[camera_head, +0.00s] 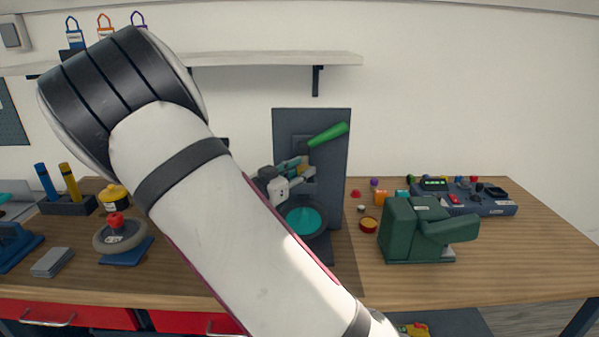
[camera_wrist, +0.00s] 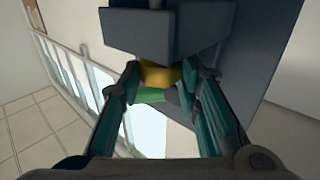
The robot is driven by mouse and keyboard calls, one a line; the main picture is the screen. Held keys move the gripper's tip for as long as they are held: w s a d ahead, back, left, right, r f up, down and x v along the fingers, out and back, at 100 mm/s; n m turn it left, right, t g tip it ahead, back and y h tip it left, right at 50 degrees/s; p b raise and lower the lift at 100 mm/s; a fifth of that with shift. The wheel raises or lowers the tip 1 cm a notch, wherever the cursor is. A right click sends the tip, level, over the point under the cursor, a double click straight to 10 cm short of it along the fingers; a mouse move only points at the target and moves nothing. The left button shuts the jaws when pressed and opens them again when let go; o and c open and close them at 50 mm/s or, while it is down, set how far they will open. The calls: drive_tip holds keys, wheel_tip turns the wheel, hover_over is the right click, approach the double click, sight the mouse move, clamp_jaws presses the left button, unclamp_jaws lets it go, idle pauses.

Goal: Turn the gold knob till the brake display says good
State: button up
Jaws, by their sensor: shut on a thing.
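The gold knob (camera_wrist: 160,75) shows between the two teal-sided fingers of my gripper (camera_wrist: 158,80) in the wrist view. My gripper is shut on it, with one finger at each side. Grey blocks lie just above the knob in that view, and a green lever (camera_wrist: 148,97) shows beyond it. In the head view the green lever (camera_head: 328,134) slants up on a dark upright panel (camera_head: 340,165), above a wheel with a teal centre (camera_head: 303,221). My arm covers much of the middle there. I cannot make out a readable brake display in either view.
A dark green machine (camera_head: 408,232) stands right of the panel on the wooden bench. A blue-grey tray (camera_head: 485,208) with small parts and a small dark screen (camera_head: 434,184) is behind it. A wheel on a blue stand (camera_head: 125,252) is at left. The bench's right end is clear.

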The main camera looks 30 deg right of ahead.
drive_tip(key=o, duration=1.1)
drive_tip(key=shift+o, duration=0.2)
drive_tip(key=v, duration=1.2)
